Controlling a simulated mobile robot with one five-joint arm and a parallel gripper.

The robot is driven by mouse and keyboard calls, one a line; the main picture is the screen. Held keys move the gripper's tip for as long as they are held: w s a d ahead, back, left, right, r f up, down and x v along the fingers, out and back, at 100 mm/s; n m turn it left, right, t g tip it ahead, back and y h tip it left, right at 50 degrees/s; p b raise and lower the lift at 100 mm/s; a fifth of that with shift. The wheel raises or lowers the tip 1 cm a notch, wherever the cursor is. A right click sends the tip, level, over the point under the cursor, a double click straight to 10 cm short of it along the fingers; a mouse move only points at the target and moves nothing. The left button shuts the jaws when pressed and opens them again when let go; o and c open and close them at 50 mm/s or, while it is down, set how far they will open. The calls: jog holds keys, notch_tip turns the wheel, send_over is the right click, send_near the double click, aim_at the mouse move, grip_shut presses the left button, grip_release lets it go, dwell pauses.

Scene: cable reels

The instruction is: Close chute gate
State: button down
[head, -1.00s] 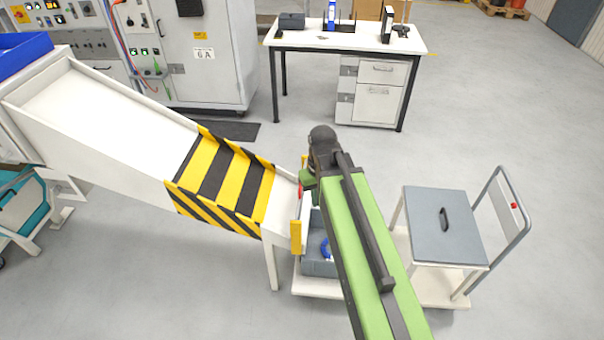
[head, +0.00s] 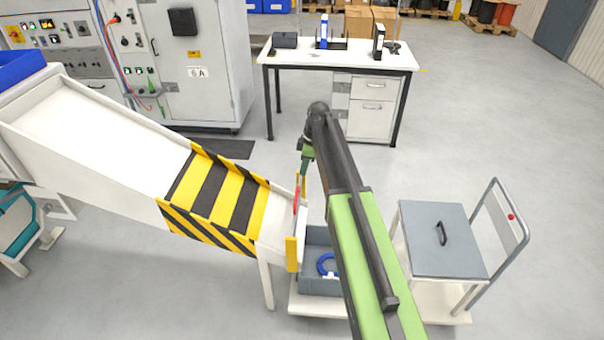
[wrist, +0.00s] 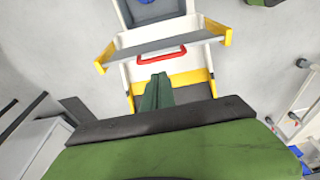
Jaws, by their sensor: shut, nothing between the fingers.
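The white chute (head: 95,125) slopes down to the right and has a yellow and black striped cover (head: 215,195) near its lower end. Yellow gate posts (head: 292,253) stand at its mouth. The gate's red handle (head: 296,200) shows there edge-on. In the wrist view the red handle (wrist: 162,57) sits by the grey gate plate (wrist: 170,44), between the yellow side posts. My gripper (head: 304,172) is over the chute mouth. In the wrist view its green fingers (wrist: 158,82) are together and empty, close to the handle but apparently apart from it. How far the gate is open is unclear.
A grey bin (head: 318,284) with a blue ring (head: 326,265) stands below the chute mouth, partly hidden by my arm. A grey-topped trolley (head: 430,255) is at right. A white desk (head: 340,55) and a control cabinet (head: 200,80) stand behind.

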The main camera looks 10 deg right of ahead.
aim_at(297, 194)
jog(key=f+b, duration=0.3)
jog(key=a+f+b, duration=0.1)
jog(key=f+b, duration=0.2)
jog(key=f, duration=0.1)
jog(key=a+f+b, duration=0.1)
jog(key=f+b, duration=0.3)
jog(key=shift+w+a+f, duration=0.1)
jog(key=shift+w+f, duration=0.1)
jog(key=shift+w, duration=0.15)
jog(key=shift+r, duration=0.1)
notch_tip(297, 194, down, 9)
jog(key=b, duration=0.9)
jog(key=shift+s, duration=0.25)
